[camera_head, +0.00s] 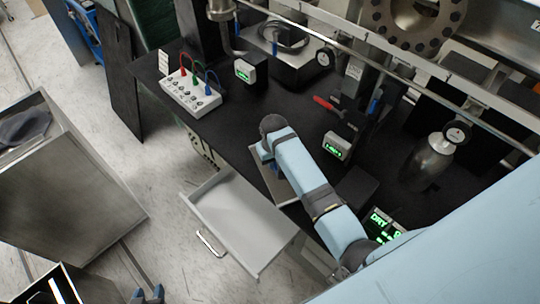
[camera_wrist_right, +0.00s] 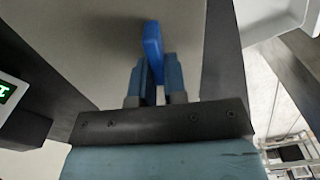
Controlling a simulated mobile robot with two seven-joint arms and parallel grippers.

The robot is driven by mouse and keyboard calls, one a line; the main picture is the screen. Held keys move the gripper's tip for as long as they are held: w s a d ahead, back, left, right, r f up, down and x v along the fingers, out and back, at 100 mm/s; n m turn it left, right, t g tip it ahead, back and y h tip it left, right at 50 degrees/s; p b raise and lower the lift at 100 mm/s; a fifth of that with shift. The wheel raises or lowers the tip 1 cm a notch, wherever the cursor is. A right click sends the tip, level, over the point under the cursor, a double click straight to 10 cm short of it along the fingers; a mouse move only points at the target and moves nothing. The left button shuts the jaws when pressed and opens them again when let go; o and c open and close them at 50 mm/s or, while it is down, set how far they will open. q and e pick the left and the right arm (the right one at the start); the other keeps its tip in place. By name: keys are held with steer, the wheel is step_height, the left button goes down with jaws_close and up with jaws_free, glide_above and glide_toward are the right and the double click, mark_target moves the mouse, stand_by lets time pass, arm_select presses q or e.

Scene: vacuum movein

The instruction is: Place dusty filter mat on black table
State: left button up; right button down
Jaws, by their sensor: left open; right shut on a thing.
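The black table (camera_head: 225,125) runs along the bench below the machine. My right gripper (camera_wrist_right: 152,75) is shut on a blue handle (camera_wrist_right: 152,42), in front of a flat grey-beige panel (camera_wrist_right: 85,45). In the head view this panel (camera_head: 284,189) lies partly under my right arm at the table's front edge; I cannot tell whether it is the filter mat. A crumpled dark grey piece (camera_head: 25,128) lies in the metal bin at the left; I cannot tell whether this is the mat. My left gripper (camera_head: 148,295) is open and empty at the bottom edge.
An open, empty drawer (camera_head: 240,225) juts out from the table front. On the table stand a white box with coloured cables (camera_head: 190,93), small green displays (camera_head: 337,146), a red-handled tool (camera_head: 328,106) and a metal flask (camera_head: 430,160). The metal bin (camera_head: 80,195) stands left on the floor.

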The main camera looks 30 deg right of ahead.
mark_target(283, 182)
steer(key=shift+w+f, duration=0.5)
steer(key=shift+f, duration=0.1)
steer(key=shift+s+r, duration=0.15)
steer(key=shift+s, duration=0.3)
steer(key=c, duration=1.2)
jaws_free()
steer(key=shift+w+f, duration=0.2)
steer(key=shift+f, duration=0.05)
steer(key=shift+o, duration=0.2)
steer(key=shift+r, duration=0.1)
